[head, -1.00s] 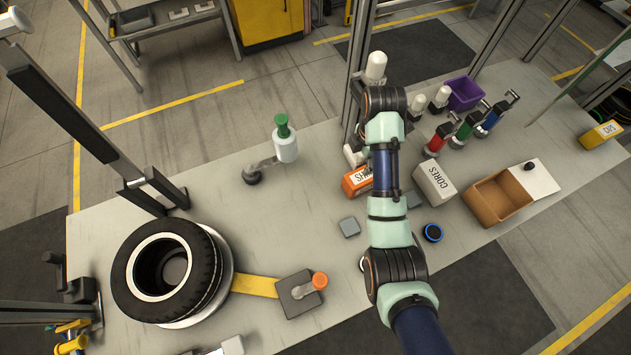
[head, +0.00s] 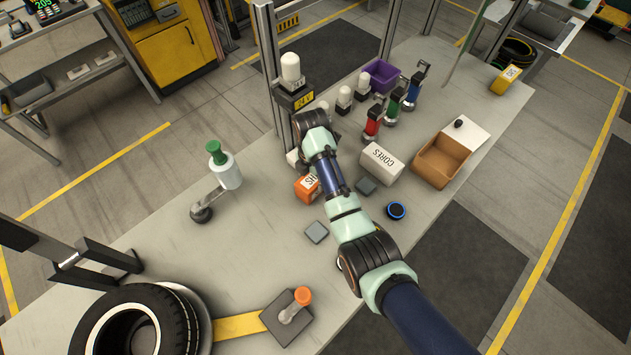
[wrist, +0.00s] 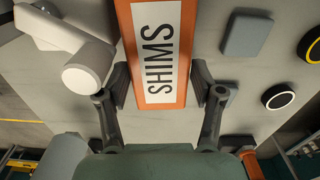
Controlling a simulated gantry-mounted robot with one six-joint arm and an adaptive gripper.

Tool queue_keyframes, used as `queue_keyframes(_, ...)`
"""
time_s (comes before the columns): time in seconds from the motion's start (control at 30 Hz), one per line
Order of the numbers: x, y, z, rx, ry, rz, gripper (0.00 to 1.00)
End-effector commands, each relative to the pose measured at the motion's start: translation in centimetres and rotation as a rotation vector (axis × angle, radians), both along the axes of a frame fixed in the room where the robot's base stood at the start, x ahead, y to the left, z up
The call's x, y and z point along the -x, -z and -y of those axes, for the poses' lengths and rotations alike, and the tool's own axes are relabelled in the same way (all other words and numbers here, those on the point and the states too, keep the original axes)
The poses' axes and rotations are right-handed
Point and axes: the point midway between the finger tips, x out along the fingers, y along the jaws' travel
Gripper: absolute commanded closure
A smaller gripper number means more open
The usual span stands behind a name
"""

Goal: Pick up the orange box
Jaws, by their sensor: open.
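The orange box (head: 307,189) sits on the grey bench, partly hidden behind my arm in the head view. In the wrist view the orange box (wrist: 183,102) shows a white label reading SHIMS. My gripper (wrist: 160,88) is open, with one finger on each side of the box's near end. The fingers look close to the sides; I cannot tell whether they touch. In the head view the gripper is hidden behind my arm.
A white CORES box (head: 381,163) and a brown open box (head: 441,162) stand to the right. A white cylindrical part (wrist: 80,77) is close left of the gripper. A tyre (head: 140,325) lies front left.

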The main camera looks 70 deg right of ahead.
Motion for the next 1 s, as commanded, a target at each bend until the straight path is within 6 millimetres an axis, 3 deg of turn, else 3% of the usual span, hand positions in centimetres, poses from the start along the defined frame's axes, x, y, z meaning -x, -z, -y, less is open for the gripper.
queue_keyframes(0.03, 0.0, 1.2, -0.1, -0.002, 0.0, -0.001, 0.33)
queue_keyframes(0.13, 0.0, 2.3, 0.0, 0.0, 0.0, -0.001, 0.33)
queue_keyframes(0.37, 0.0, 2.5, 0.0, 0.0, 0.0, 0.001, 0.33)
queue_keyframes(0.77, 0.0, 2.4, 0.0, 0.0, 0.0, 0.001, 0.97)
queue_keyframes(1.0, 0.0, 2.3, 0.0, 0.002, 0.0, 0.001, 0.97)
